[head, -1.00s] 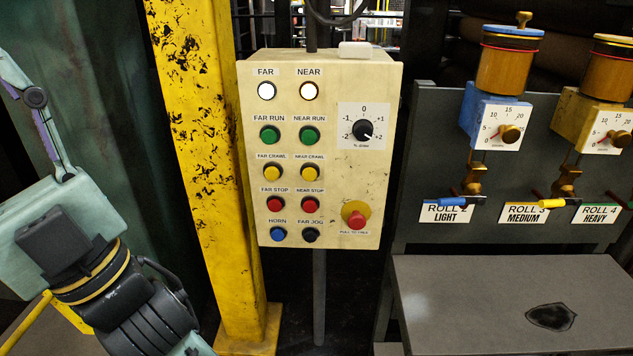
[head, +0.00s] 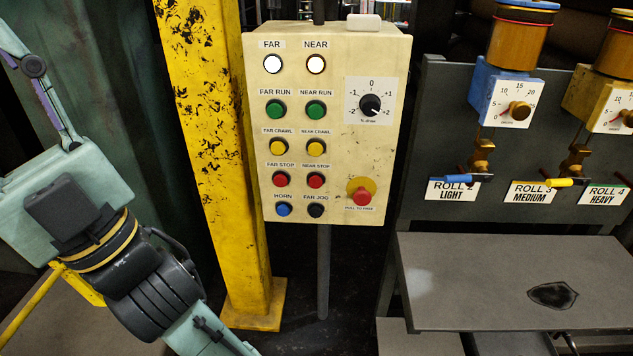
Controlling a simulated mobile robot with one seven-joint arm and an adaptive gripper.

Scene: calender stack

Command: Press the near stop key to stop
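The cream control box (head: 349,140) stands upright on a grey post in the head view. The near stop key (head: 316,180) is a red round button in its right button column, under the label NEAR STOP. The red far stop button (head: 281,179) sits just left of it. The yellow near crawl button (head: 316,148) is above it and the black far jog button (head: 316,210) is below. Part of my arm shows at the lower left, apart from the box. My gripper is outside the picture.
A yellow pillar (head: 215,120) stands close to the box's left side. On the right is a grey panel with oilers and roll labels, above a grey shelf (head: 470,270). A red button on a yellow collar (head: 362,194) is at the box's lower right. The space before the box is clear.

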